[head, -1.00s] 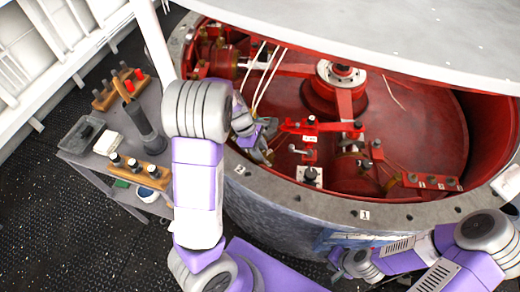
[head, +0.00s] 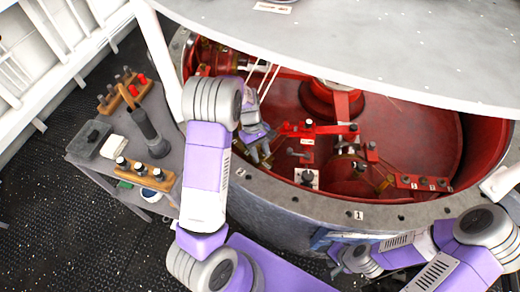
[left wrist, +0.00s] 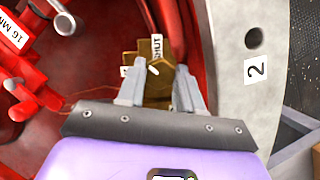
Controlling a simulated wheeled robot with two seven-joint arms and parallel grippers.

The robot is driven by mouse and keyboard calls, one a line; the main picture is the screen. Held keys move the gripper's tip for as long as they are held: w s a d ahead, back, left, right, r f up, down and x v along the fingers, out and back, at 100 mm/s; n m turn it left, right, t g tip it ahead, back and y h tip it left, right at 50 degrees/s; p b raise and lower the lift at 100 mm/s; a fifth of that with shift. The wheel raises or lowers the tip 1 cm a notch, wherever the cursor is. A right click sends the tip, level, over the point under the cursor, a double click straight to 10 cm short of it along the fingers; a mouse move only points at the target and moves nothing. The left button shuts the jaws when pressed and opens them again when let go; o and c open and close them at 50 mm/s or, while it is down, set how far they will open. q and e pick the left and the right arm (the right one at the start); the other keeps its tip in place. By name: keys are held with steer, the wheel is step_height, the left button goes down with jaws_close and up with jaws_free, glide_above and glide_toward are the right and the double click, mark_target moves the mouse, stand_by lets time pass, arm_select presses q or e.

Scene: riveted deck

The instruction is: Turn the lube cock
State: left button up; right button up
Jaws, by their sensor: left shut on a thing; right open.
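The lube cock appears to be the brass block (left wrist: 160,50) with a "SHUT" label against the red pit wall in the left wrist view. My left gripper (left wrist: 162,82) has its grey fingers at the near side of this brass, shut on part of it; exactly which part is hard to see. In the head view my left gripper (head: 260,150) reaches over the rim into the red pit, and its fingers hide the cock there. My right gripper (head: 343,262) is low outside the drum wall, open and holding nothing visible; its fingertips are small and partly hidden.
The grey rim (head: 375,215) surrounds the red pit. A red linkage (head: 310,129) stands just right of my left gripper. A white cover (head: 370,50) overhangs the pit's far side. A grey tool cart (head: 98,168) with a flashlight (head: 146,125) stands left.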

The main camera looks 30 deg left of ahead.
arm_select(q)
steer(key=m+g+y+p, duration=0.1)
steer(key=m+p, duration=0.1)
steer(key=m, duration=0.2)
steer(key=shift+w+d+m, duration=0.1)
steer(key=shift+m, duration=0.3)
steer(key=shift+d+m+g+y+p, duration=0.1)
steer(key=shift+m+g+y+p, duration=0.3)
steer(key=shift+m, duration=0.85)
steer(key=shift+m+g+y+p, duration=0.2)
steer(key=shift+m+y, duration=0.4)
steer(key=shift+m, duration=0.65)
steer(key=o, duration=1)
steer(key=p+v, duration=0.1)
steer(key=v, duration=0.6)
steer(key=shift+w+r, duration=0.2)
steer(key=shift+r, duration=0.05)
